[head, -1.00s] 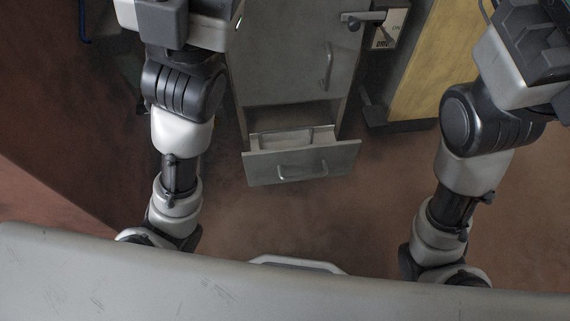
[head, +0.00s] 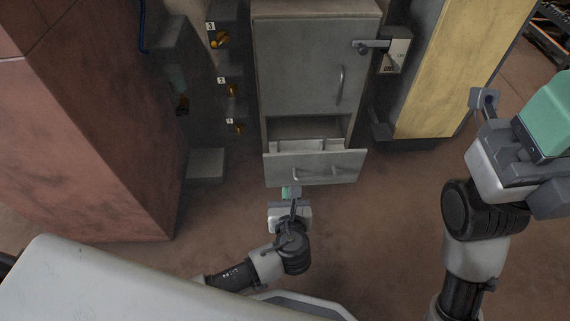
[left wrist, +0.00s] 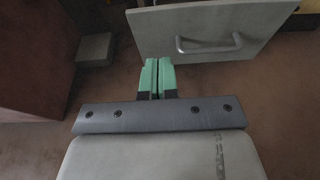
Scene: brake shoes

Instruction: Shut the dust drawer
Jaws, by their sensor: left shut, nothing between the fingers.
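The dust drawer (head: 281,170) is a grey metal drawer low in a grey cabinet (head: 300,66). It stands pulled out, and its open top shows a gap behind the front panel. In the left wrist view the drawer front (left wrist: 203,22) and its bar handle (left wrist: 209,46) fill the upper part. My left gripper (head: 291,192) is low in front of the drawer, near the lower left of its front. Its green fingertips (left wrist: 157,66) are together with nothing between them. Whether they touch the panel I cannot tell.
A yellow panel (head: 459,67) stands right of the cabinet, with a switch box (head: 397,52) beside the door. Several orange knobs line the left wall. A large red-brown block (head: 90,120) stands at the left. The floor before the drawer is brown and clear.

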